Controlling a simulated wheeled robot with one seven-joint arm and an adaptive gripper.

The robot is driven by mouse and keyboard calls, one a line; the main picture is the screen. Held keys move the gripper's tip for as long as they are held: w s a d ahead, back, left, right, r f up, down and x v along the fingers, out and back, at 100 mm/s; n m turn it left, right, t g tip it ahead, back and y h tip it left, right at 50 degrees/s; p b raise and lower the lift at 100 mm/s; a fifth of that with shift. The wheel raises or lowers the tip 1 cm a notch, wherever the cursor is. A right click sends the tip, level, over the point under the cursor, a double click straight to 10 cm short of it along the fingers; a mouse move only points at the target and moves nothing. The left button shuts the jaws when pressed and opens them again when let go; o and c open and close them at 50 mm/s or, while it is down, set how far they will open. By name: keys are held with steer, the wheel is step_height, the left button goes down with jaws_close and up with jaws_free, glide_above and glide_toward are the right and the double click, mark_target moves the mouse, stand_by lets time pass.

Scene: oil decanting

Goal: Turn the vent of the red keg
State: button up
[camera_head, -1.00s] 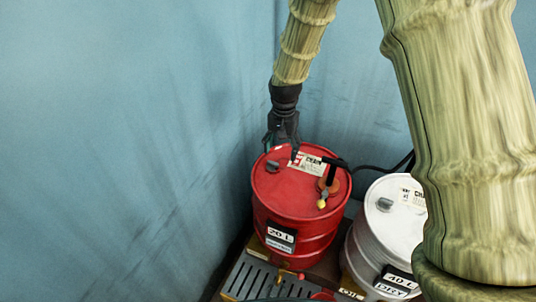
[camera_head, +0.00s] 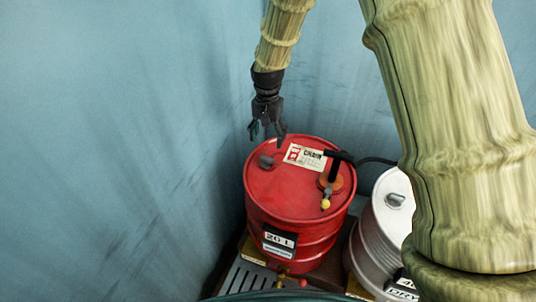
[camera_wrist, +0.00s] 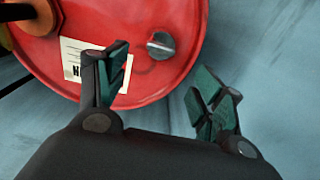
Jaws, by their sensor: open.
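The red keg (camera_head: 292,215) stands at the lower middle of the head view, with a 20 L label on its side. Its vent is a small grey knob (camera_head: 266,161) near the left edge of the lid; the vent also shows in the wrist view (camera_wrist: 160,45). My gripper (camera_head: 266,137) is above the keg's back left rim, open and empty. In the wrist view the two fingers (camera_wrist: 160,90) are spread apart, and the vent shows beyond the gap between them, apart from both. The lid also shows in the wrist view (camera_wrist: 130,20).
A lever tap with a yellow tip (camera_head: 326,203) and a paper label (camera_head: 304,157) sit on the red lid. A white keg (camera_head: 374,238) stands close at the right. A slotted drip tray (camera_head: 243,277) lies in front. Blue walls (camera_head: 120,130) close in behind and left.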

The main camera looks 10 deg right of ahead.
mark_target(267, 161)
steer(key=shift+f+p, duration=1.4)
steer(key=shift+f, duration=3.3)
steer(key=shift+c, duration=0.4)
steer(key=c, duration=0.9)
